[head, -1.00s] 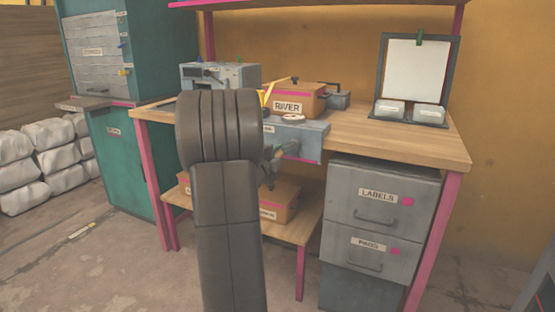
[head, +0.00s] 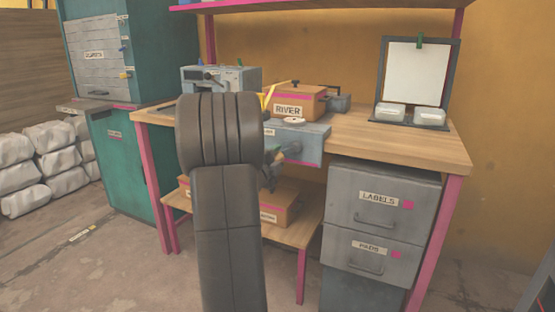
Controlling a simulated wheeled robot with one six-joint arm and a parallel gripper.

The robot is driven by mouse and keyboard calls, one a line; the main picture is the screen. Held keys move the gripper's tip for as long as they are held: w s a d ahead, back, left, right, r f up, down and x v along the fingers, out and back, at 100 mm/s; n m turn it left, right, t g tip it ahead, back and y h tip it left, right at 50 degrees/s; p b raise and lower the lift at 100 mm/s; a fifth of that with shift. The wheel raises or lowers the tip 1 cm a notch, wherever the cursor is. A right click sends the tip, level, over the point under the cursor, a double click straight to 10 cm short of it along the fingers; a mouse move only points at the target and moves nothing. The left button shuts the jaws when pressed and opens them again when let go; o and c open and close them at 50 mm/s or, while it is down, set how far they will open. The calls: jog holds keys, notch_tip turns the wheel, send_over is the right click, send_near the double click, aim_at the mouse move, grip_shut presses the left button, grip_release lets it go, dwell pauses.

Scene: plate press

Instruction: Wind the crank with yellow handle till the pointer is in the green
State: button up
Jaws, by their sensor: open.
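The crank with the yellow handle is not clearly made out. A thin yellow piece (head: 267,97) shows just right of my arm's dark link, beside the box marked RIVER, and I cannot tell whether it belongs to the crank. A small round white disc (head: 294,120) lies on the grey-blue unit (head: 308,140) at the bench's front edge; no pointer or green zone can be read. My gripper (head: 272,166) shows only in part, as a small dark shape past my arm link, in front of that unit. It is open. My arm hides much of this area.
The wooden bench (head: 400,142) has free room at its right. Grey drawers (head: 380,210) stand below right, a teal cabinet (head: 130,170) left.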

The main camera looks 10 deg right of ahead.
jog(key=p+v, duration=0.2)
jog(key=v, duration=1.1)
jog(key=shift+s, duration=0.2)
jog(key=shift+a, duration=0.1)
jog(key=b+x, duration=0.2)
jog(key=x, duration=1.2)
jog(key=shift+s+a, duration=0.1)
jog(key=shift+a, duration=0.05)
